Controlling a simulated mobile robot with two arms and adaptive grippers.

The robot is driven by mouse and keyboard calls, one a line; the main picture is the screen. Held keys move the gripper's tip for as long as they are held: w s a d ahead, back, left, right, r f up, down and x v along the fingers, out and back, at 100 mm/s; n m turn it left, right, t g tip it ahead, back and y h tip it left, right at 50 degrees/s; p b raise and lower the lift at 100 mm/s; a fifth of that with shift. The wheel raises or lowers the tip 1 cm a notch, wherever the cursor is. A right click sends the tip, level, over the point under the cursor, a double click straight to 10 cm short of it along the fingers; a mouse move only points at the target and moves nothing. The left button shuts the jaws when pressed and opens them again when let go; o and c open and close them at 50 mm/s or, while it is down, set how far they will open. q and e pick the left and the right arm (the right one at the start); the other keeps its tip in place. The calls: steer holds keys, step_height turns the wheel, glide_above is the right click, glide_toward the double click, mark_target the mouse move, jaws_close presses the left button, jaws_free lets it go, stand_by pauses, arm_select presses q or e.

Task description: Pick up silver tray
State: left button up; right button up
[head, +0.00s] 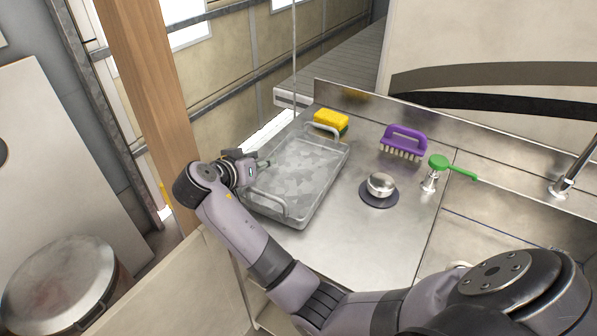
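The silver tray (300,178) is a rectangular, clear-looking grey dish with a raised rim and a loop handle at its near and far ends. It rests on the metal counter, with patchy marks on its floor.
A yellow sponge (331,118) sits behind the tray's far end. A purple brush (403,141), a round metal knob (381,185) and a green-handled tool (452,166) stand to the right on the counter.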

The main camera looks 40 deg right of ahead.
steer(key=shift+c, duration=2)
jaws_close()
arm_select(q)
steer(key=shift+s+d, duration=0.2)
steer(key=shift+d, duration=0.5)
arm_select(e)
steer(key=shift+d, duration=0.1)
arm_select(q)
steer(key=shift+w+a, duration=0.1)
steer(key=shift+a, duration=0.35)
